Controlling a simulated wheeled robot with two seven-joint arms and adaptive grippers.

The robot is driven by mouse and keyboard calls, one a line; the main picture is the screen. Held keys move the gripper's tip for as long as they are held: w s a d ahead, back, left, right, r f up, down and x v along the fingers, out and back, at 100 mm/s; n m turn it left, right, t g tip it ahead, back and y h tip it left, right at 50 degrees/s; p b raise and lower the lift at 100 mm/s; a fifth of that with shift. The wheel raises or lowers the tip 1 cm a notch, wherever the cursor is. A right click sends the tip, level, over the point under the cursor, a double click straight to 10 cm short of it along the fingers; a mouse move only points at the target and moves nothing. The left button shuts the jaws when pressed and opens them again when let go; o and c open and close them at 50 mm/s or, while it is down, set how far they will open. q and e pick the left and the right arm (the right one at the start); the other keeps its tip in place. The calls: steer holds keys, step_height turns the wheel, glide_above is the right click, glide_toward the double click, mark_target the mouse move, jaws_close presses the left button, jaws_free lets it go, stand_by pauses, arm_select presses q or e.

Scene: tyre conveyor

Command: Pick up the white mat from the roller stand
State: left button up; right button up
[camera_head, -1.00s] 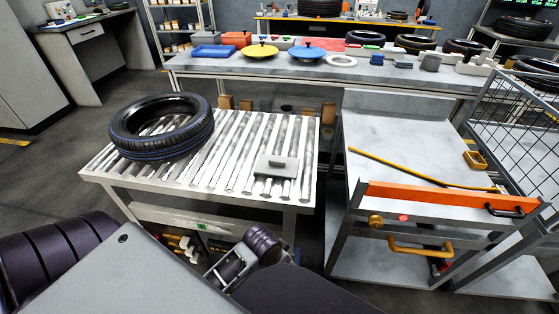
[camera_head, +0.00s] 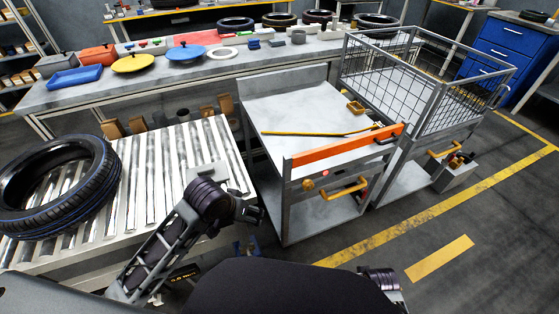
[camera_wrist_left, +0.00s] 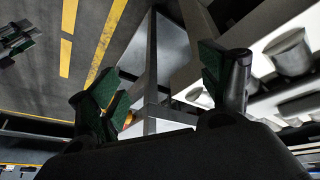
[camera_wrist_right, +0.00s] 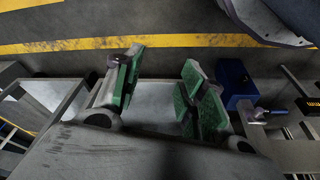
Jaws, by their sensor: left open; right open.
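The white mat (camera_head: 208,172) looks like a pale flat plate with a small raised handle. It lies on the right part of the roller stand (camera_head: 140,150), partly hidden behind my left arm. My left gripper (camera_head: 250,214) is just right of and nearer than the mat, by the stand's right edge, apart from it. In the left wrist view my left gripper (camera_wrist_left: 160,85) is open and empty between its green pads, with roller ends at the right. My right gripper (camera_wrist_right: 160,82) is open and empty in the right wrist view. In the head view only part of it shows, low right of centre.
A black tyre (camera_head: 60,185) lies on the stand's left part. A grey cart (camera_head: 300,105) with an orange bar (camera_head: 345,146) stands right of the stand. A wire cage trolley (camera_head: 430,80) is beyond it. A long workbench (camera_head: 140,78) runs behind.

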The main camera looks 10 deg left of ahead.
arm_select(q)
steer(key=w+a+r+n+y+p, duration=0.1)
steer(key=w+a+r+n+y, duration=0.3)
steer(key=a+r, duration=1)
steer(key=w+r+n, duration=0.1)
steer(key=w+n, duration=0.2)
steer(key=w, duration=0.1)
steer(key=shift+a+g, duration=0.2)
steer(key=shift+g, duration=0.1)
arm_select(e)
steer(key=s+d+f, duration=0.2)
steer(key=s+f, duration=0.2)
steer(key=f, duration=0.4)
steer(key=s+d+f, duration=0.2)
steer(key=s+f, duration=0.3)
steer(key=f, duration=0.4)
steer(key=s+d+f, duration=0.1)
steer(key=s+f, duration=0.4)
steer(key=f, duration=0.4)
steer(key=shift+s+d+f+g, duration=0.2)
steer(key=shift+d+g, duration=0.1)
steer(key=shift+d, duration=0.1)
